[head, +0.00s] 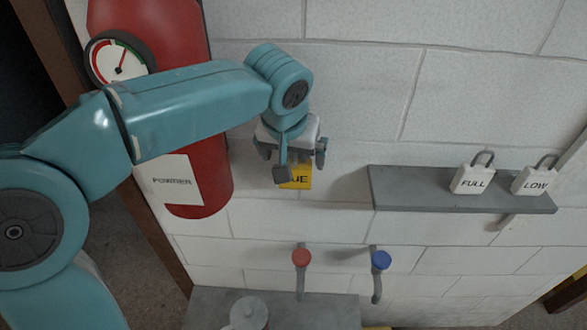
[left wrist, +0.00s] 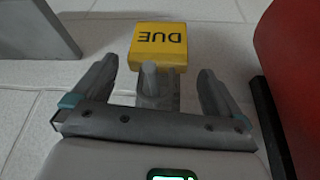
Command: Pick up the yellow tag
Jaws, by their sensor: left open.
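The yellow tag (head: 301,178) is by the block wall, left of the grey shelf, and is partly hidden behind my gripper. In the left wrist view the yellow tag (left wrist: 158,45) reads DUE upside down, just beyond the fingertips. My left gripper (head: 302,162) is in front of and above the tag in the head view. In the wrist view the left gripper (left wrist: 154,84) is open, with its fingers spread and the tag not gripped. A grey post-like piece (left wrist: 151,82) stands between the fingers. I cannot tell whether it belongs to the tag. My right gripper is not in view.
A red extinguisher (head: 214,150) with a gauge (head: 118,60) stands close left of the gripper. The grey shelf (head: 430,193) at right bears white FULL (head: 472,181) and LOW (head: 535,181) tags. Wall above the shelf is clear.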

